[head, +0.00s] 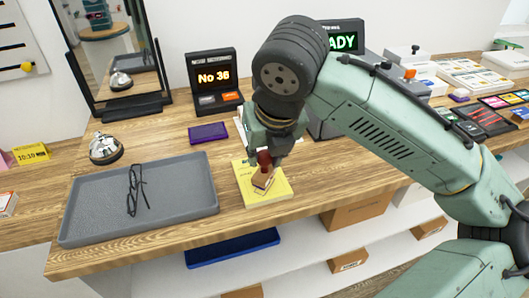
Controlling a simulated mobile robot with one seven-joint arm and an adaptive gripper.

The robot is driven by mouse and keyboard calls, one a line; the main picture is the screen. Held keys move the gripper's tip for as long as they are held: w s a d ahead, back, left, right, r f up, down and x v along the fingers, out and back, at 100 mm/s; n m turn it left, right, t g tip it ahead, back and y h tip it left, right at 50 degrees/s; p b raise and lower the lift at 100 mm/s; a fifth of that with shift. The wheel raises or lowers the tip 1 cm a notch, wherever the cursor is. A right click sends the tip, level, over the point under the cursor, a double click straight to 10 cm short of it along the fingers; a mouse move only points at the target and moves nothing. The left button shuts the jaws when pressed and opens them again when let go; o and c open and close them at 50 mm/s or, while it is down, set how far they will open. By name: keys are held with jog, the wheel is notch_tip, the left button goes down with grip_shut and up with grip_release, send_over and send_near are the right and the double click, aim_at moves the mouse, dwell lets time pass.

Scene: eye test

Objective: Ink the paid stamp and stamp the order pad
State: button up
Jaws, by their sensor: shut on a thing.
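My gripper (265,155) is shut on the dark red handle of a stamp with a wooden base (264,177). The stamp is over the yellow order pad (280,194), and a purple edge shows low on its base. I cannot tell whether it touches the pad. A flat purple ink pad (208,132) lies on the counter, left of my gripper and behind the order pad. My gripper hides part of the order pad's back side and a white sheet behind it.
A grey tray (90,205) with black glasses (136,190) lies at the left front. A bell (105,148), a mirror (112,50) and a number display (213,78) stand behind. A READY display stands behind my arm. Shelves with boxes (358,211) are below the counter's front edge.

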notch_tip(320, 180, up, 3)
jog(key=shift+f+p, duration=0.2)
jog(key=shift+p, duration=0.75)
jog(key=shift+r, duration=1.05)
